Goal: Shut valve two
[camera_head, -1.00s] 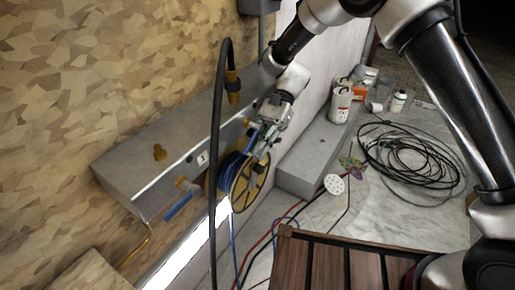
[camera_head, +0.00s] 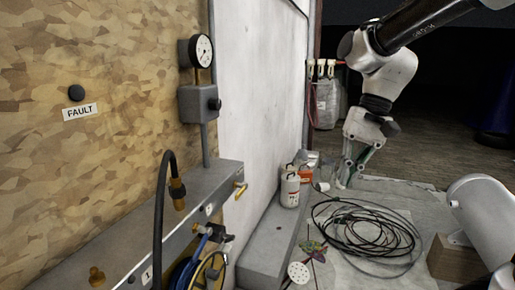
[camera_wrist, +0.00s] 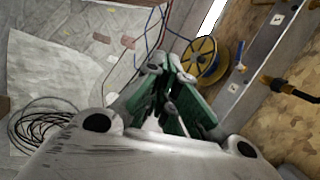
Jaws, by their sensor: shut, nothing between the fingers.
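The grey valve box (camera_head: 105,240) runs along the wall at the lower left in the head view. One label (camera_head: 147,275) on it reads 1; another label (camera_head: 209,208) farther along is too small to read surely. Beside that label sits a valve with a blue lever (camera_head: 204,229), partly cut off by the steep view. In the wrist view a blue lever (camera_wrist: 239,52) shows at the box edge, beside the yellow reel. My gripper (camera_head: 350,172) hangs over the floor sheet, well right of the box, fingers shut and empty. Its green fingers (camera_wrist: 178,75) also show in the wrist view.
A black hose (camera_head: 160,205) with a brass end arches before the box. A yellow reel (camera_head: 208,273) stands under it. A pressure gauge (camera_head: 202,50) is on the wall. White canisters (camera_head: 290,187) stand on the grey ledge; a black cable coil (camera_head: 365,232) lies on the floor sheet.

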